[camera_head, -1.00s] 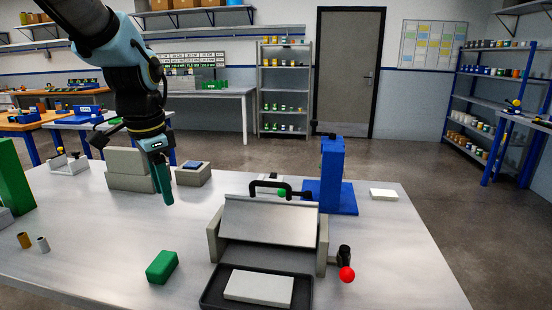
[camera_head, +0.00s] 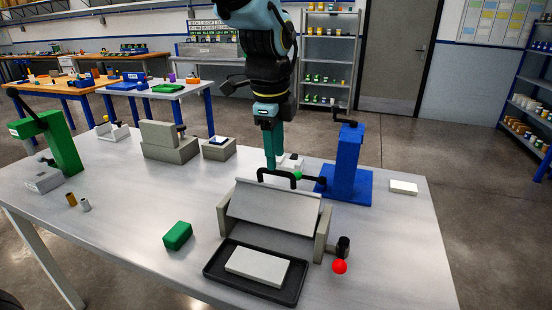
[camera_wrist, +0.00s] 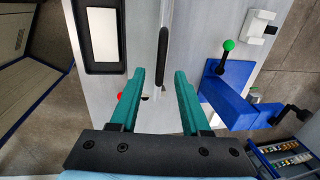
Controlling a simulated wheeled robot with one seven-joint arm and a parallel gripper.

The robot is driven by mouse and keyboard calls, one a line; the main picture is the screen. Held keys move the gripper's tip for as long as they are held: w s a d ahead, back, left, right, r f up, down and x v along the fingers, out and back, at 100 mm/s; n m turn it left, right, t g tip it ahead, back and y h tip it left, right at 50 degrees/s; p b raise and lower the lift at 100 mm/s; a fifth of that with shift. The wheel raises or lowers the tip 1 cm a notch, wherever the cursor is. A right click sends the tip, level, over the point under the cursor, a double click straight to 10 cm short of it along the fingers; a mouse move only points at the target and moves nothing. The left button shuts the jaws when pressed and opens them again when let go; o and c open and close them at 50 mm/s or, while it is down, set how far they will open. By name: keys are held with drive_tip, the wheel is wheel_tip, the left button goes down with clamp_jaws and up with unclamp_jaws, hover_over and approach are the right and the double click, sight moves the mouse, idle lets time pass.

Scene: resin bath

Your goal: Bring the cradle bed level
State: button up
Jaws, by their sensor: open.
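The cradle (camera_head: 320,232) stands on the table with grey side walls. Its bed (camera_head: 273,207) is a pale plate that tilts, its back edge high and its near edge low. A black bar handle (camera_head: 262,178) rises along the back edge. A short black lever with a red ball (camera_head: 340,267) sits at the cradle's right side. My gripper (camera_head: 271,163) points down just above the handle, its teal fingers apart and empty.
A dark tray (camera_head: 222,270) with a white block (camera_head: 257,266) lies before the cradle. A blue stand (camera_head: 347,160) with a green-knobbed lever (camera_wrist: 229,45) is close on the right. A green block (camera_head: 177,235) lies left. The table's left middle is mostly clear.

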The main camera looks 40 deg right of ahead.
sight(276, 172)
drive_tip(key=shift+w+d+f, duration=0.1)
drive_tip(key=shift+d+f, duration=0.05)
drive_tip(key=shift+f, duration=0.7)
drive_tip(key=shift+w+d+f, duration=0.1)
drive_tip(key=shift+f, duration=0.75)
drive_tip(key=c, duration=0.7)
clamp_jaws()
drive_tip(key=shift+s+a+f, duration=0.1)
drive_tip(key=shift+f, duration=0.05)
